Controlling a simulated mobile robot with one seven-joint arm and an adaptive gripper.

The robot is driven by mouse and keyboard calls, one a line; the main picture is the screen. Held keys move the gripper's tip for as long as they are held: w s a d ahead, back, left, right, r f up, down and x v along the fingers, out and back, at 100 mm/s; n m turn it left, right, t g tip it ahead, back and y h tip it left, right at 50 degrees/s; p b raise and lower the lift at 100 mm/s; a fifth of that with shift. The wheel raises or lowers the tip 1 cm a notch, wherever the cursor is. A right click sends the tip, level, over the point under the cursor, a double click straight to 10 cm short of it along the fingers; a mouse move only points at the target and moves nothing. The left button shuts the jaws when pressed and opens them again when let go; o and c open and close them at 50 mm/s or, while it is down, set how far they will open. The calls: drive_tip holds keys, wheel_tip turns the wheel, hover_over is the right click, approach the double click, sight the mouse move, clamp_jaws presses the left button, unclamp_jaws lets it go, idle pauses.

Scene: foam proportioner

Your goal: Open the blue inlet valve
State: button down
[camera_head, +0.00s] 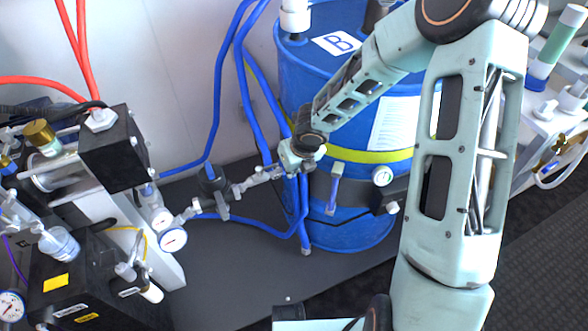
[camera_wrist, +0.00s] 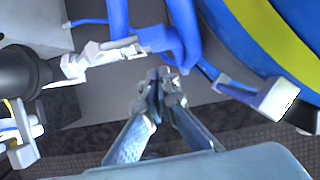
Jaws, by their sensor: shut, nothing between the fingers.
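My gripper (camera_wrist: 160,84) is shut and empty in the wrist view, its fingertips together just below a blue handle (camera_wrist: 156,39) on a pale metal fitting (camera_wrist: 95,60). A small gap seems to lie between them; contact is hard to tell. In the head view my gripper (camera_head: 299,158) is at the right end of that fitting (camera_head: 257,178), in front of the blue drum (camera_head: 350,226), and largely covers the handle. Another blue bar with pale ends (camera_head: 335,188) stands at the drum's front; I cannot tell for certain which blue part is the inlet valve.
Blue hoses (camera_head: 221,75) run down beside the drum and pass close behind my fingers. A black cylindrical part (camera_wrist: 22,72) is left of the fitting. Gauges (camera_head: 173,239) and a black machine block (camera_head: 113,148) stand at left. Grey floor lies open below.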

drive_tip(key=p+v, duration=0.6)
drive_tip(key=v, duration=0.4)
drive_tip(key=shift+s+d, duration=0.2)
drive_tip(key=shift+s, duration=0.25)
